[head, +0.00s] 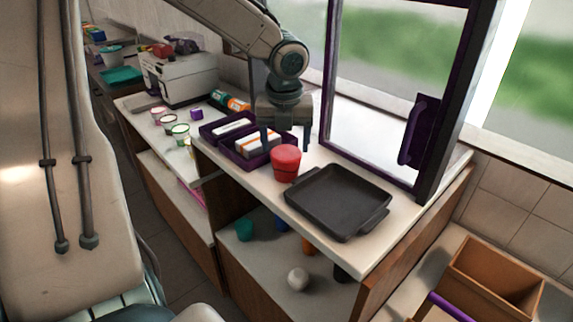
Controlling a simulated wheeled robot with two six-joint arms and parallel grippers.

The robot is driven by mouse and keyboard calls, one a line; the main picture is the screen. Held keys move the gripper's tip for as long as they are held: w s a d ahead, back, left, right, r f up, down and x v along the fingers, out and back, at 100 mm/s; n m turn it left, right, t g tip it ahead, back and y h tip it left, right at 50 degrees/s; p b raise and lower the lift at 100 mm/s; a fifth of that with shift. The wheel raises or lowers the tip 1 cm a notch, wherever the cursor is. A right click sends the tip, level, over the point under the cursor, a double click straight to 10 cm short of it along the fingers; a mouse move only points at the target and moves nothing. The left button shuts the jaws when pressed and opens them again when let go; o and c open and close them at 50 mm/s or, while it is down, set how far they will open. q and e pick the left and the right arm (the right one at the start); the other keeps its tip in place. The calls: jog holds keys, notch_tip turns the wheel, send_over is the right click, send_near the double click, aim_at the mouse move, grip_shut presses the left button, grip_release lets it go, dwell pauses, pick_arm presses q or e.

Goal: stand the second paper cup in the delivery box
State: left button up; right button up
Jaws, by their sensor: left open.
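My left gripper (286,146) reaches down over the counter from above, open, with its two fingers apart. A red rounded cup-like thing (286,164) stands upright on the counter just in front of and below the fingers; I cannot tell whether it touches them. Small pale paper cups with coloured rims, pink (157,113) and green (180,130), stand at the far left of the counter. I cannot tell which is the second paper cup. An open brown box (497,283), which may be the delivery box, is at the lower right. My right gripper is not in view.
A black square tray (338,200) lies right of the red thing. Purple bins (249,158) with packets sit behind it. A purple-framed window with a handle (418,130) rises behind the counter.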

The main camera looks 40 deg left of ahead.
aim_at(286, 152)
pick_arm(q)
jog(key=shift+w+f, duration=0.25)
jog(key=shift+f, duration=0.45)
jog(key=f, duration=0.4)
jog(key=shift+a+f, duration=0.2)
jog(key=shift+a, duration=0.05)
jog(key=shift+w+f, duration=0.2)
jog(key=shift+s+d+r, duration=0.1)
jog(key=shift+c, duration=1.1)
jog(key=c, duration=0.6)
